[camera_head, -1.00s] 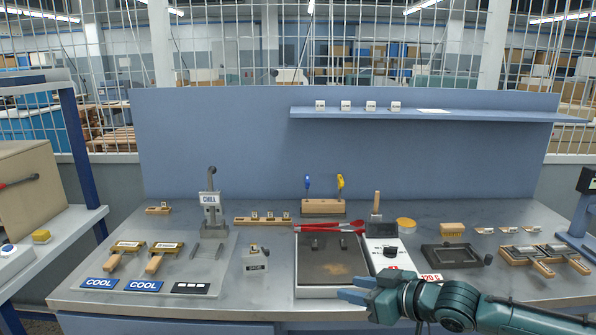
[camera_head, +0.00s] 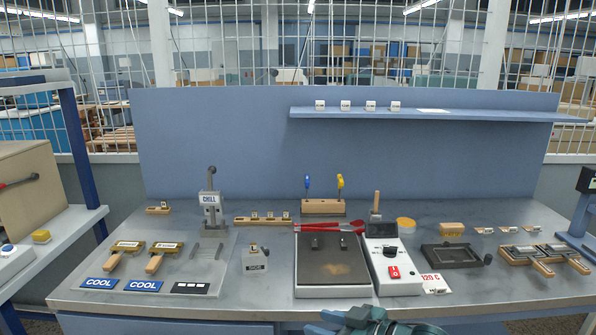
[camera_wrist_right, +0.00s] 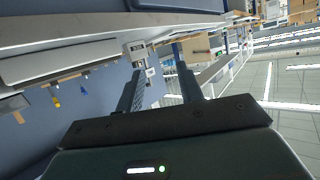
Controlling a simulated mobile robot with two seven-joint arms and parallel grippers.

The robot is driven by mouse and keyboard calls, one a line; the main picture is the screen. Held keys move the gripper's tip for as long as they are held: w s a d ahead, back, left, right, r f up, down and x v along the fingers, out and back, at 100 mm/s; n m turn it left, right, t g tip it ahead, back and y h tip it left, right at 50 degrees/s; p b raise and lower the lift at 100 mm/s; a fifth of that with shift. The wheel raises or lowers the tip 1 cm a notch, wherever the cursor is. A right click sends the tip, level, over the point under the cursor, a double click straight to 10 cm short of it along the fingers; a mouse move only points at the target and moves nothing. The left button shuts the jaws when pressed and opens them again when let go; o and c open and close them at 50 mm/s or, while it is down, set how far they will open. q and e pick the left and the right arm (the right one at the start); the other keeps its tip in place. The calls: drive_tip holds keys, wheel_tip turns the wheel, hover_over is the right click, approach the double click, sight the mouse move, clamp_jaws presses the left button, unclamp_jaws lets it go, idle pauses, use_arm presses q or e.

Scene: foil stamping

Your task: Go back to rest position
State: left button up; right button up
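My right gripper (camera_head: 335,322) shows at the bottom edge of the head view, just in front of the workbench (camera_head: 250,302) and low, with much of it and its arm cut off by the frame. In the right wrist view my right gripper (camera_wrist_right: 160,92) has its two fingers apart, with nothing between them. It is clear of the tools on the bench. My left gripper does not show in either view.
A hotplate (camera_head: 325,284) with a control box (camera_head: 404,286) stands near the front edge. COOL plates (camera_head: 143,286), hand stamps (camera_head: 162,255) and a CHILL stand (camera_head: 210,205) are at left. A dark tray (camera_head: 449,256) is at right. A shelf (camera_head: 450,118) runs behind.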

drive_tip(key=s+a+f, duration=0.4)
drive_tip(key=s, duration=0.2)
drive_tip(key=s+d+f+m+t+h, duration=0.1)
drive_tip(key=s+d+f+m+h, duration=0.5)
drive_tip(key=s+d+f, duration=0.7)
wheel_tip(320, 180, down, 2)
drive_tip(key=s+h, duration=0.2)
drive_tip(key=shift+s+d+m+t, duration=0.4)
drive_tip(key=shift+f, duration=0.1)
